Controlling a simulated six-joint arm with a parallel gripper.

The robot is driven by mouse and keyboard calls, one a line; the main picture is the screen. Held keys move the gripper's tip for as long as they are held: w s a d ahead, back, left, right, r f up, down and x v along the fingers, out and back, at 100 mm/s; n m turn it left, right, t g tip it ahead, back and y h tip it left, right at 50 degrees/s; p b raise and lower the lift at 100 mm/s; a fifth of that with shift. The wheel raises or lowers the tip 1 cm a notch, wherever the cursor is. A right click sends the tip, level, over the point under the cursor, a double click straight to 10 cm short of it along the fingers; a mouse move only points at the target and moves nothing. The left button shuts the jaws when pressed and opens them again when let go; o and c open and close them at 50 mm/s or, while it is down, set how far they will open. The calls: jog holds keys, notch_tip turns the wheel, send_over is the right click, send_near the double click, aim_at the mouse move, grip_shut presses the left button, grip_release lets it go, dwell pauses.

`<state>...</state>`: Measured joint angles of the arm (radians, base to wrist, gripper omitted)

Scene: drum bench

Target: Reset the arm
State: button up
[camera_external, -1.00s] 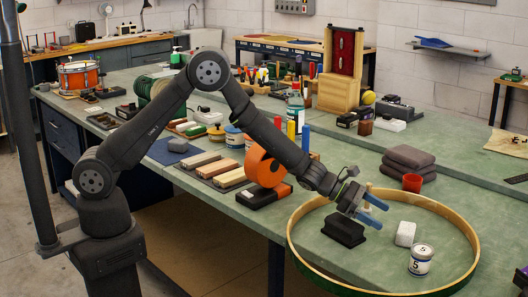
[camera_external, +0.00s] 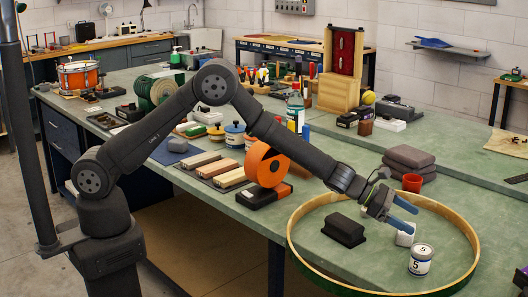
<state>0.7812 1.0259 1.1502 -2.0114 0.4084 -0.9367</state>
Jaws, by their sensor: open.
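My gripper (camera_external: 402,216) has blue fingers, which are apart with nothing held between them. It hangs over the inside of the large wooden drum hoop (camera_external: 462,224), above and partly in front of a white block (camera_external: 406,238). A black brush-like block (camera_external: 344,230) lies to its left inside the hoop. A white can (camera_external: 421,260) with a "5" on its label stands upright below and right of the gripper, also inside the hoop.
A red cup (camera_external: 412,183) and folded grey cloths (camera_external: 408,166) sit behind the hoop. An orange tape roll (camera_external: 266,164) on a black base and wooden blocks (camera_external: 214,170) lie left.

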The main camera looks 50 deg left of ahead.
jog(key=s+d+r, duration=0.2)
jog(key=s+r, duration=0.3)
jog(key=s, duration=0.4)
notch_tip(320, 180, up, 11)
jog(key=w+a+n+t, duration=0.1)
jog(key=w+a, duration=0.4)
jog(key=a, duration=0.1)
jog(key=shift+w+a+r, duration=0.15)
jog(key=shift+a+r, duration=0.05)
jog(key=shift+r, duration=0.05)
jog(key=shift+o, duration=0.4)
